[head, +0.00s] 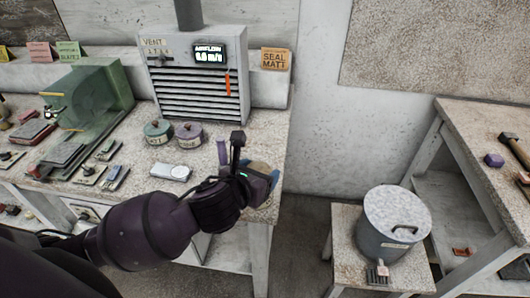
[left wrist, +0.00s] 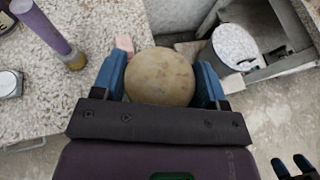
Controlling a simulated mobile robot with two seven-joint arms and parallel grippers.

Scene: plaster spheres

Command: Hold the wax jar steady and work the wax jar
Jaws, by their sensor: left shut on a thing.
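Two small lidded jars stand on the left table in front of the vent box, one with a green lid (head: 157,131) and one with a grey-purple lid (head: 188,132). Their labels are too small to read, so I cannot tell which is the wax jar. My left gripper (head: 262,180) is at the table's right end, to the right of both jars and apart from them. In the left wrist view its blue fingers are shut on a tan, speckled sphere (left wrist: 160,77). Two dark blue fingertips of my right gripper (left wrist: 292,167) show there at the lower right corner, spread apart and empty.
A purple upright cylinder (head: 222,153) stands beside my left gripper. A white device with a round dial (head: 172,172) lies on the table. The vent box (head: 198,80) and a green machine (head: 95,100) stand behind. A grey lidded bucket (head: 385,244) is on a low stool.

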